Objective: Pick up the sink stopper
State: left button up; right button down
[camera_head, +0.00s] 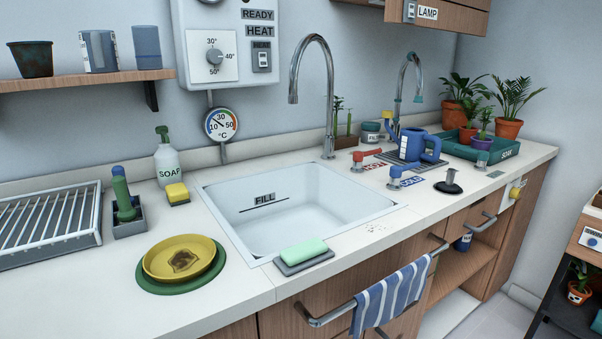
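The sink stopper (448,185) appears to be the small black disc with an upright knob on the white counter, to the right of the sink. It stands near the counter's front edge, apart from the blue tap handle (398,178) to its left. The white sink basin (300,215) looks empty, with a FILL line on its back wall. Neither of my grippers shows in the head view.
A red tap handle (364,160) and a blue watering can (418,146) stand behind the stopper. A green tray (503,152) with potted plants is at the back right. A striped towel (390,298) hangs from a rail on the cabinet front. Counter around the stopper is mostly clear.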

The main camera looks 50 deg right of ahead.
aim_at(449, 186)
jog(key=z, duration=2.45)
